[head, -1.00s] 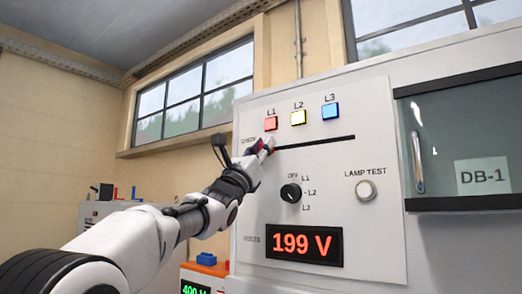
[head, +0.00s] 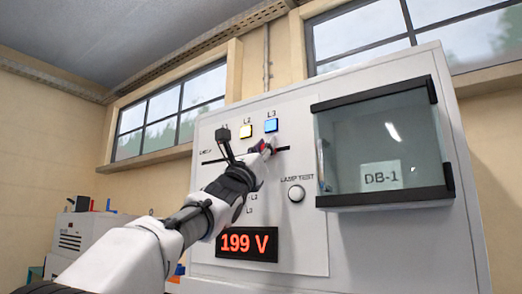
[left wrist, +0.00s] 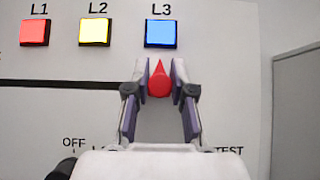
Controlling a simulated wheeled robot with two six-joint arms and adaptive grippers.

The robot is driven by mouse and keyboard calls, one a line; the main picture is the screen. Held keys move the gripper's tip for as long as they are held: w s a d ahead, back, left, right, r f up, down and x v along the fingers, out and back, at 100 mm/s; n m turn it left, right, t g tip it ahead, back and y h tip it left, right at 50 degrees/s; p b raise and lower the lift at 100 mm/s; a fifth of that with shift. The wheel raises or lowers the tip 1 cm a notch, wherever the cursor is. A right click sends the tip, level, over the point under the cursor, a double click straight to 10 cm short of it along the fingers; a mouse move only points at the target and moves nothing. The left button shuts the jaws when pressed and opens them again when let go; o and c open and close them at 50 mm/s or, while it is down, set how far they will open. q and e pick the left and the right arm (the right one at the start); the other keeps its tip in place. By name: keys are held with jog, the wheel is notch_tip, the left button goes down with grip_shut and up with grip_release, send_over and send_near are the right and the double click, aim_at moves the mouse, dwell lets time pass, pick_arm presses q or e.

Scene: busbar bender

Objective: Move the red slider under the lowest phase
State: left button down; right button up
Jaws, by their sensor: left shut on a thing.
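The red slider (left wrist: 159,82) has a pointed top and sits below the blue L3 lamp (left wrist: 161,34) in the left wrist view. My left gripper (left wrist: 160,80) is shut on it, one finger on each side. In the head view my left gripper (head: 265,148) is at the right part of the slot (head: 212,161), below the blue lamp. The red L1 lamp (left wrist: 35,33) and yellow L2 lamp (left wrist: 95,33) are to the left. The display (head: 247,243) reads 199 V. My right gripper is not in view.
The selector knob is mostly hidden behind my left arm in the head view. The lamp test button (head: 296,194) is to the right of the arm. A glass-fronted DB-1 box (head: 440,150) sticks out farther right.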

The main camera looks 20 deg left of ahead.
pick_arm(q)
jog(key=c, duration=1.3)
grip_release()
jog(key=shift+d, duration=0.1)
jog(key=o, duration=0.3)
jog(key=shift+d, duration=0.1)
jog(key=shift+w+d, duration=0.1)
jog(key=shift+d, duration=0.2)
jog(key=shift+s+a+f, duration=0.2)
jog(key=shift+a+f, duration=0.1)
jog(key=shift+a, duration=0.05)
jog(key=v, duration=1.1)
jog(key=shift+d, duration=0.2)
jog(key=shift+s+f, duration=0.1)
jog(key=shift+s, duration=0.05)
